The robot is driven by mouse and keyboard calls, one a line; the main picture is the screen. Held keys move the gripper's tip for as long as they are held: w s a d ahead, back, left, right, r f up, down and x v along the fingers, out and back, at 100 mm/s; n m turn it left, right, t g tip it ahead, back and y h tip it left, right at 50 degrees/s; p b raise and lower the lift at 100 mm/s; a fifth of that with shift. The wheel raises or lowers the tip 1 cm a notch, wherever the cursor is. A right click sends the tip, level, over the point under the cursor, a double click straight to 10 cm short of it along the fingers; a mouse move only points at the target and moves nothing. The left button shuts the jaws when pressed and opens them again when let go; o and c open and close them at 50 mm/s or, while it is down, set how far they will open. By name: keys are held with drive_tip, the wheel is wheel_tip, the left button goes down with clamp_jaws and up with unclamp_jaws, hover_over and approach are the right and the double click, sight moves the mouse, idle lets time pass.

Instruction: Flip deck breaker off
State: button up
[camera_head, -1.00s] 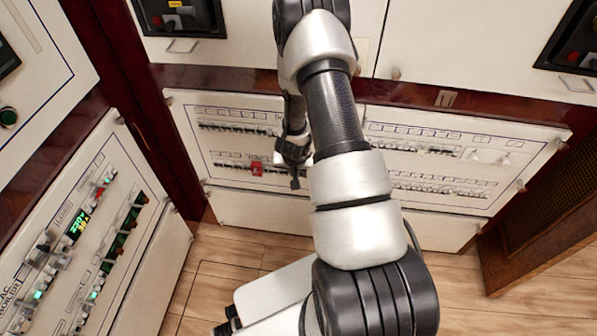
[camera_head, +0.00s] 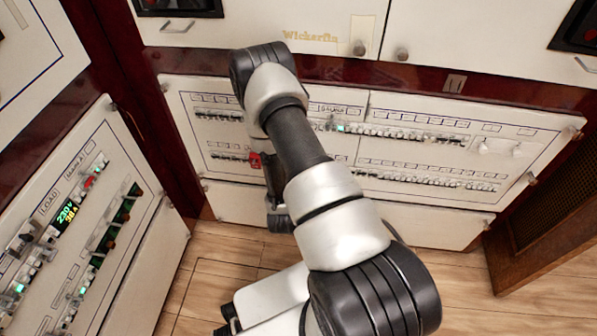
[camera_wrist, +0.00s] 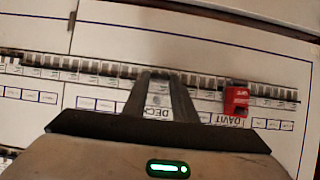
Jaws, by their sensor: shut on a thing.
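In the wrist view, the lower breaker row (camera_wrist: 105,75) runs across the white panel, with labels that read upside down. The deck breaker (camera_wrist: 160,76) is a small light switch in this row, above the partly covered DECK label (camera_wrist: 154,112). My gripper (camera_wrist: 164,78) has its two dark fingers on either side of it, shut on it. The fingers hide the switch's sides, and I cannot tell its lever position. In the head view, my arm hides the fingertips and the deck breaker.
A red piece (camera_wrist: 236,99) sits on the DAVIT breaker, just right of my fingers; it also shows in the head view (camera_head: 255,160). Other breakers stand close on both sides. A side panel with lit displays (camera_head: 70,215) stands at left.

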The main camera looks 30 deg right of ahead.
drive_tip(key=shift+f+t+h, duration=1.25)
drive_tip(key=shift+t+h, duration=0.05)
drive_tip(key=shift+t, duration=0.6)
drive_tip(key=o, duration=1)
drive_tip(key=shift+o, duration=0.2)
